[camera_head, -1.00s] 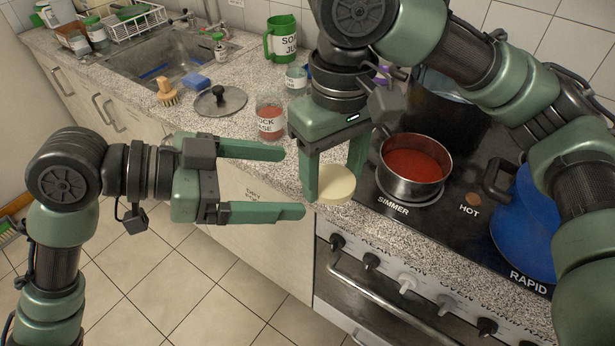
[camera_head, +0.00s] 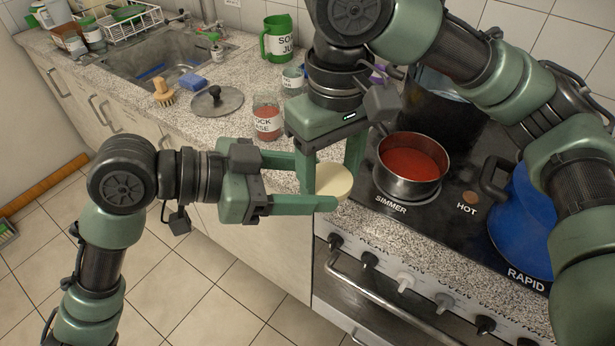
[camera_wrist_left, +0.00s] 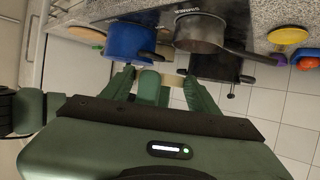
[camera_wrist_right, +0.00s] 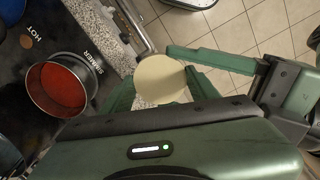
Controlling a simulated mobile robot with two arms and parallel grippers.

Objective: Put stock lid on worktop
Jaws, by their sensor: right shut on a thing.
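The stock lid (camera_head: 335,181), a cream disc, is held in my right gripper (camera_head: 331,178) above the worktop's front edge; it also shows in the right wrist view (camera_wrist_right: 160,80). My left gripper (camera_head: 322,182) is open, its fingers reaching to either side of the lid. In the left wrist view the lid (camera_wrist_left: 178,98) is mostly hidden behind gripper fingers. The speckled worktop (camera_head: 190,123) runs from the sink to the hob. The open stock base jar (camera_head: 266,121) with red contents stands on it.
A pan of red sauce (camera_head: 411,165) sits on the hob, with a blue pot (camera_head: 525,225) to its right.

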